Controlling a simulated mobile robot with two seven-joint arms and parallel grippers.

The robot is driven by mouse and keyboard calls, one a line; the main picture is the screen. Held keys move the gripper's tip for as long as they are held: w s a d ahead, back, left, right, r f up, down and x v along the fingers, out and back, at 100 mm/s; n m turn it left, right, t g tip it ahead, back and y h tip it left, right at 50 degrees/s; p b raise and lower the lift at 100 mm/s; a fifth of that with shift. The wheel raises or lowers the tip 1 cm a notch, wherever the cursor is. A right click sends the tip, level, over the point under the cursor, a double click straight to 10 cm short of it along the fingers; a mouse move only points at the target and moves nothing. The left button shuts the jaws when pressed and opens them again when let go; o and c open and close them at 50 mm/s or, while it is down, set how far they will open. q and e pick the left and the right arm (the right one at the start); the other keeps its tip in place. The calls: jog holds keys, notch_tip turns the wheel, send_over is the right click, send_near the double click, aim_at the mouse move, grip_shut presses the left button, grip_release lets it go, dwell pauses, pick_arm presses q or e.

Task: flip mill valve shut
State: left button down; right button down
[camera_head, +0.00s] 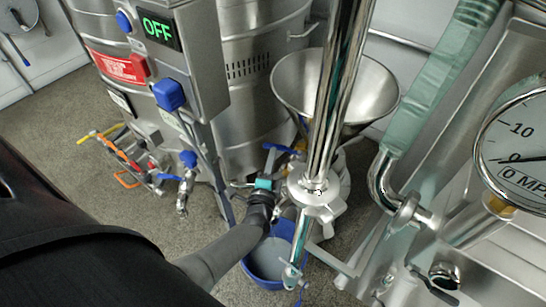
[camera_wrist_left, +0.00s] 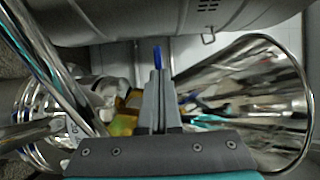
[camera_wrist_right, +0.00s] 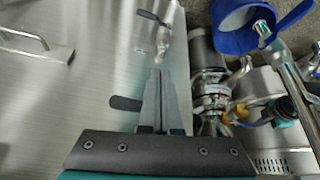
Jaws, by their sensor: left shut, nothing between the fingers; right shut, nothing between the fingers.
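The colloid mill shows in the head view with its steel funnel hopper (camera_head: 375,85) partly behind a chrome pipe. A blue valve handle (camera_head: 277,148) sits below and left of the hopper. My left gripper (camera_head: 265,184) is just below that handle, partly hidden by the mill's parts. In the left wrist view my left gripper (camera_wrist_left: 158,75) is shut and empty, with a blue handle tip (camera_wrist_left: 157,57) just beyond its fingertips; I cannot tell whether they touch. My right gripper (camera_wrist_right: 160,78) is shut and empty before a steel panel, and I cannot make it out in the head view.
A blue bucket (camera_head: 270,262) stands on the floor below the mill. A control box with an OFF display (camera_head: 158,30) is at the upper left. A pressure gauge (camera_head: 520,150) and pipework crowd the right. Steel tanks (camera_head: 262,70) stand behind. Open floor lies at the left.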

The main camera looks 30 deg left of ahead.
pick_arm(q)
jog(key=shift+w+a+m+h, duration=0.15)
jog(key=shift+a+m+h, duration=0.15)
jog(key=shift+h, duration=0.2)
jog(key=shift+w+a+m+t+h, duration=0.4)
jog(key=shift+w+a+h, duration=0.05)
jog(key=shift+w+h, duration=0.15)
pick_arm(e)
jog(key=shift+s+d+g, duration=0.3)
jog(key=shift+s+d, duration=0.05)
jog(key=shift+s, duration=0.05)
